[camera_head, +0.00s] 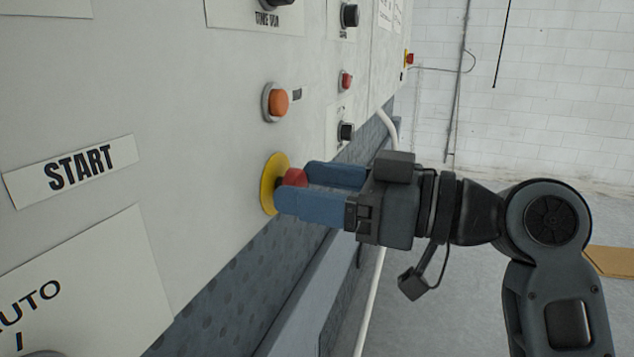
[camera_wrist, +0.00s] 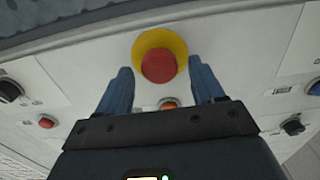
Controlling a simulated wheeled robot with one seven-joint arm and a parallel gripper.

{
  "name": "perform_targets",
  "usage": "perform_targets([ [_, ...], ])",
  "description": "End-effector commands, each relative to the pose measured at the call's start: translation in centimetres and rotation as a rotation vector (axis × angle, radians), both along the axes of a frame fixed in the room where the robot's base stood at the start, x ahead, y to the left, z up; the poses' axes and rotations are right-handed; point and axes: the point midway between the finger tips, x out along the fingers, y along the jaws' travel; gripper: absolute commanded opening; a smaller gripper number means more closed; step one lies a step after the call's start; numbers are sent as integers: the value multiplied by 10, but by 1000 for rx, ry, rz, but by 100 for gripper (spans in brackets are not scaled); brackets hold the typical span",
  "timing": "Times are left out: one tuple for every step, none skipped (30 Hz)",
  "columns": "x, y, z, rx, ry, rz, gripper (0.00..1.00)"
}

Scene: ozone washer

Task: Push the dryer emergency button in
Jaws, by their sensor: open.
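The emergency button is a red mushroom head (camera_head: 294,177) on a yellow round plate (camera_head: 268,186) on the pale panel in the head view. It also shows in the wrist view as a red button (camera_wrist: 159,66) on a yellow ring (camera_wrist: 159,38), above and between the fingertips. My gripper (camera_head: 290,188) is open, its two blue fingers pointing at the panel, with the tips at the red head. In the wrist view my gripper (camera_wrist: 164,85) has one finger on each side of the button, with nothing held. Whether the fingers touch the button I cannot tell.
An orange button (camera_head: 277,102) sits just above the emergency button. A red button (camera_head: 346,81) and black knobs (camera_head: 349,15) are farther along the panel. A white hose (camera_head: 372,300) hangs below. The floor to the right is mostly open.

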Motion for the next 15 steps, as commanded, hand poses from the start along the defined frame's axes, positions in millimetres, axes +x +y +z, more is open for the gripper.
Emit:
perform_targets([
  [0, 0, 0, 0, 0, 0, 68],
  [0, 0, 0, 0, 0, 0, 66],
  [0, 0, 0, 0, 0, 0, 62],
  [0, 0, 0, 0, 0, 0, 59],
  [0, 0, 0, 0, 0, 0, 56],
  [0, 0, 0, 0, 0, 0, 52],
  [0, 0, 0, 0, 0, 0, 50],
  [0, 0, 0, 0, 0, 0, 47],
  [0, 0, 0, 0, 0, 0, 43],
  [0, 0, 0, 0, 0, 0, 40],
  [0, 0, 0, 0, 0, 0, 37],
  [0, 0, 0, 0, 0, 0, 33],
  [0, 0, 0, 0, 0, 0, 30],
  [0, 0, 0, 0, 0, 0, 28],
  [0, 0, 0, 0, 0, 0, 24],
])
